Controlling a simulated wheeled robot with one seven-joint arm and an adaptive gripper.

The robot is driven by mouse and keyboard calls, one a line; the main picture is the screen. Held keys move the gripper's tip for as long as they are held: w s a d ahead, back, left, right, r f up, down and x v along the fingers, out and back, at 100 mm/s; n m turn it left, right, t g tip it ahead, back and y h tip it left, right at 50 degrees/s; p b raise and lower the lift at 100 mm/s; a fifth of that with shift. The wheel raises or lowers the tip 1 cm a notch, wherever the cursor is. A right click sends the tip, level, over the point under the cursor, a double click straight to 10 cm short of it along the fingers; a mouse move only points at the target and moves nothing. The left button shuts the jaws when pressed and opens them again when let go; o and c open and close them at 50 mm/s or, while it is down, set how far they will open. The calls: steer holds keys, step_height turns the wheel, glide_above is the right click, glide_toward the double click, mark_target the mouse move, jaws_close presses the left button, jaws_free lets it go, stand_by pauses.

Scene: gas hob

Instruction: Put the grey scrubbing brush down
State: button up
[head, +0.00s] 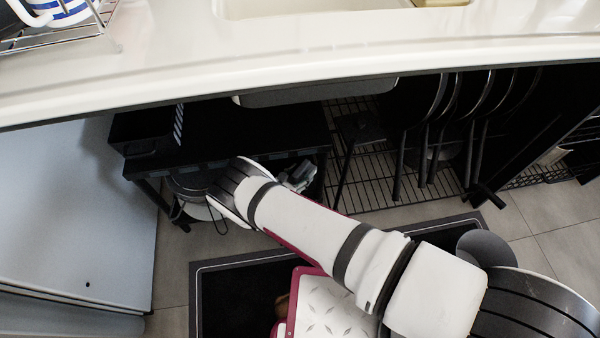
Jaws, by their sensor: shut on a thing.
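My white arm reaches from the lower right toward the open space under the counter, and its far joint bends down there. Part of my gripper (299,177) shows as a small grey and dark shape just behind the forearm, under the black shelf. It is shut on the grey scrubbing brush. The forearm and the dark shadow hide most of the gripper, and I cannot make out the brush's outline or what lies beneath it.
A black shelf (235,140) stands under the counter (300,50), with a dark pan (188,184) below it at the left. A white door panel (75,220) stands left. A dark mat (235,285) lies on the floor.

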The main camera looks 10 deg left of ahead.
steer(key=shift+f, duration=0.15)
steer(key=o, duration=1.3)
steer(key=shift+o, duration=0.2)
steer(key=shift+s+a+r, duration=0.15)
steer(key=shift+s+r, duration=0.05)
steer(key=shift+r, duration=0.15)
steer(key=p+v, duration=0.3)
steer(key=v, duration=0.8)
steer(key=shift+s+a, duration=0.15)
steer(key=shift+s, duration=0.05)
